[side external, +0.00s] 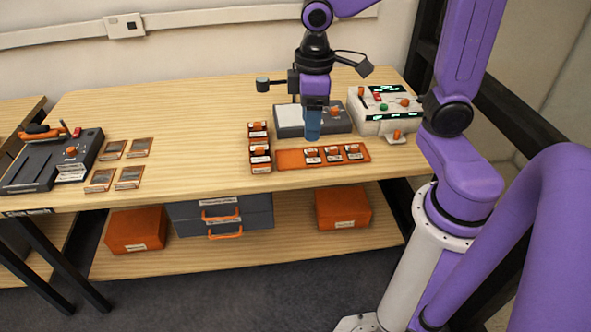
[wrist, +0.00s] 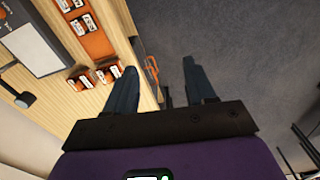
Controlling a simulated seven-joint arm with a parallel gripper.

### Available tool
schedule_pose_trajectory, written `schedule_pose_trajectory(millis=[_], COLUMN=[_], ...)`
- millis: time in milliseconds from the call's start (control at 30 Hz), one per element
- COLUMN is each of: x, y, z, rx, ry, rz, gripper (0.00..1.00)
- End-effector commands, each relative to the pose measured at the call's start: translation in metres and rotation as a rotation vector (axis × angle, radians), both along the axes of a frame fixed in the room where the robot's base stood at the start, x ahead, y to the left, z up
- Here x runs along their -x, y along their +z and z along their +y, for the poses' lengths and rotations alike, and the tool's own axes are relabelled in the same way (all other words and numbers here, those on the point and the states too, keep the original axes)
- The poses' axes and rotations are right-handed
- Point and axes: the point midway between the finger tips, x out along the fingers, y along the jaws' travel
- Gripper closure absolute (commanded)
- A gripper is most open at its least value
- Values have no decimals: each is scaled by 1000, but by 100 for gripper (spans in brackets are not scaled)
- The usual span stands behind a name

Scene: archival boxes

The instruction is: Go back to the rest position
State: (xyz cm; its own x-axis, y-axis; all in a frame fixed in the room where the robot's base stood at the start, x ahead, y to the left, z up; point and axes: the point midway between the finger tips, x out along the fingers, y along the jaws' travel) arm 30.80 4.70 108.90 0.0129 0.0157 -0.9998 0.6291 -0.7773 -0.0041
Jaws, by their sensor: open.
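My gripper (side external: 313,135) hangs over the right half of the wooden workbench, fingers pointing down, above the area behind an orange tray (side external: 292,158). In the wrist view my gripper (wrist: 159,68) shows its two blue fingers spread well apart, with nothing between them but the floor and part of the bench front beyond. In the wrist view the tray (wrist: 98,45) lies left of the fingers.
A grey unit with a pale top (side external: 289,115) and a white control box with knobs (side external: 384,124) stand behind the tray. Flat framed plates (side external: 128,178) and a dark device (side external: 48,172) are at left. Drawers (side external: 222,213) and orange bins (side external: 135,229) sit below. The bench middle is clear.

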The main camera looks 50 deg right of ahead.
Motion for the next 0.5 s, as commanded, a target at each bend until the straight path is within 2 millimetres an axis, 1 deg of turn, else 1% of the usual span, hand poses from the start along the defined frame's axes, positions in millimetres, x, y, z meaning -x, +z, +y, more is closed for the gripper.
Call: schedule_pose_trajectory(millis=[33,100,200,300,400,500], x=[18,41,73,102,123,137], y=[0,-2,-5,-9,-13,-15], z=[6,11,15,15,11,9], rx=[-1,-1,-3,-5,-5,-6], ry=[51,114,204,286,349,392], rz=[-3,-3,-5,-8,-8,-9], gripper=[45,45,45,45,45,45])
